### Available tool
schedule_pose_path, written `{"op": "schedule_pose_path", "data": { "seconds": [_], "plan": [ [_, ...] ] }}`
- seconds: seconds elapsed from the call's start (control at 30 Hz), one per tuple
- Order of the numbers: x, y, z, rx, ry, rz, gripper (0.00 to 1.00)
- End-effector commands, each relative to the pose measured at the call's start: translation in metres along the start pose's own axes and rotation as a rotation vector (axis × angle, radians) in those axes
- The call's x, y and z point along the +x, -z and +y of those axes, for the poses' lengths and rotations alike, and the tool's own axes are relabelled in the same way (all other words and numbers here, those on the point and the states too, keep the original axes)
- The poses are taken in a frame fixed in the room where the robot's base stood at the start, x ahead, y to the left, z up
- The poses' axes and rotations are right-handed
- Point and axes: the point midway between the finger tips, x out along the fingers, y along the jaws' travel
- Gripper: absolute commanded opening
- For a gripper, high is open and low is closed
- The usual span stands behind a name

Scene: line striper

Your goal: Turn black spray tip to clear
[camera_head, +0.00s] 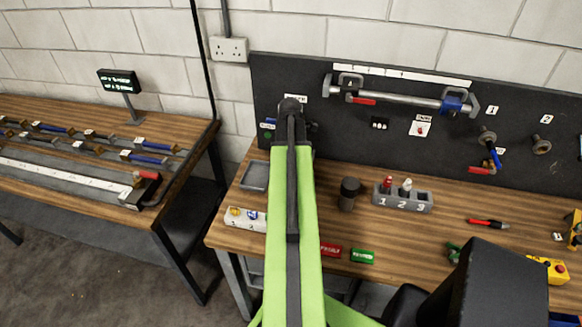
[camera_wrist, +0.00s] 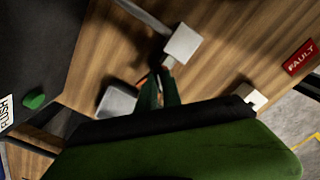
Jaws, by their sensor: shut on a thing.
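My gripper is hidden behind my green arm in the head view. In the wrist view its two green fingers (camera_wrist: 160,88) are close together, shut on a small dark piece (camera_wrist: 157,58) at their tips. This appears to be the black spray tip, but it is dark and mostly covered, so its angle cannot be read. A pale square block (camera_wrist: 182,43) is right beside the fingertips. A green knob (camera_wrist: 35,98) and a FLUSH label (camera_wrist: 6,112) are on the dark board at left.
The dark board (camera_head: 400,140) stands behind the wooden bench. A grey tray (camera_head: 255,176) is left of my arm. A black cup (camera_head: 348,193) and a numbered grey holder (camera_head: 403,201) stand to the right. Red (camera_head: 330,250) and green (camera_head: 362,256) plates lie at the front.

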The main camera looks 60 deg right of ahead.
Motion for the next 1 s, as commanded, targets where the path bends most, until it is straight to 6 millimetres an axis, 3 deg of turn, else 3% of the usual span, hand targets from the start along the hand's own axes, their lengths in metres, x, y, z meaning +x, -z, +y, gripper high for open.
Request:
{"op": "schedule_pose_path", "data": {
  "seconds": [0.17,0.53,0.8,0.83,1.0],
  "plan": [
    [0.0001,0.0012,0.002,-0.028,-0.005,0.002,0.0],
    [0.0007,0.0014,0.0025,-0.713,-0.007,0.0,0.0],
    [0.0007,0.0015,0.0028,-0.801,-0.008,0.0,0.0],
    [0.0007,0.0015,0.0028,-0.801,-0.008,0.0,0.1],
    [0.0007,0.0011,0.0021,-0.799,-0.006,0.0,0.33]
  ]
}}
